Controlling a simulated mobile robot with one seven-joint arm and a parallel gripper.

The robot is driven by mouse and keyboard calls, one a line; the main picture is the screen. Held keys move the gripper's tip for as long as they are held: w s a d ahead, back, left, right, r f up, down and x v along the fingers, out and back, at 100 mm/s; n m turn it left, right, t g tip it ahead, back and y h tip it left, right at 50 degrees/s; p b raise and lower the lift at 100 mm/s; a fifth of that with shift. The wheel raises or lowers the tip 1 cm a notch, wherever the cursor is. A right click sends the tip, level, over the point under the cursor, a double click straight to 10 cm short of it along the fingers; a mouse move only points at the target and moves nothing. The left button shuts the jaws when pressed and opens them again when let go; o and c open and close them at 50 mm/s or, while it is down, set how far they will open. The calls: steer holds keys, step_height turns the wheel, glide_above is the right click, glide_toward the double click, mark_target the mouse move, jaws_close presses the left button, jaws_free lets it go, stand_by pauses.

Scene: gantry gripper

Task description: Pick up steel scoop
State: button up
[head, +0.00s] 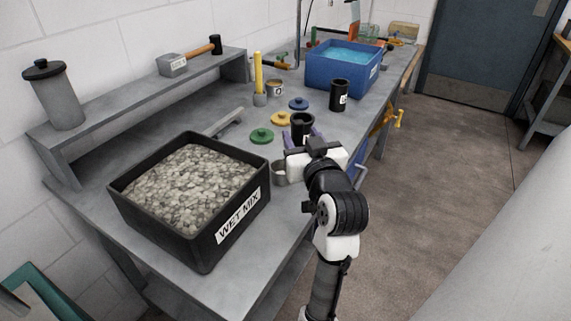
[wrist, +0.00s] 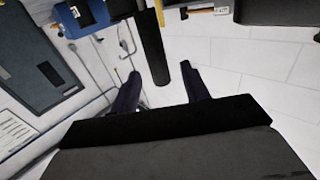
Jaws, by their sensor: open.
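A grey metal cup-like piece (head: 280,172), perhaps the steel scoop, stands on the bench beside the black bin, partly hidden by my gripper. A long grey bar-like tool (head: 224,122) lies behind the bin; I cannot tell whether it is the scoop instead. My gripper (head: 303,134) is over the bench's right side, pointing away toward the far end, open. In the wrist view its two dark fingers (wrist: 160,83) stand apart with nothing held between them. A black cylinder (wrist: 152,45) shows beyond them there. No scoop is clear in the wrist view.
A black bin (head: 190,245) labelled WET MIX, full of grey mix, fills the near bench. A black cup (head: 302,124) and green (head: 262,136), yellow (head: 281,118) and blue (head: 298,103) lids lie near my gripper. A blue tub (head: 335,72) stands farther back.

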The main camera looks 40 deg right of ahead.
mark_target(300, 133)
steer(key=x, duration=0.3)
steer(key=shift+w+d+f+p, duration=0.1)
steer(key=shift+w+d+p, duration=0.1)
steer(key=shift+p, duration=0.2)
steer(key=c, duration=1)
step_height(300, 133, up, 20)
steer(key=shift+r+b, duration=0.1)
steer(key=shift+b, duration=0.6)
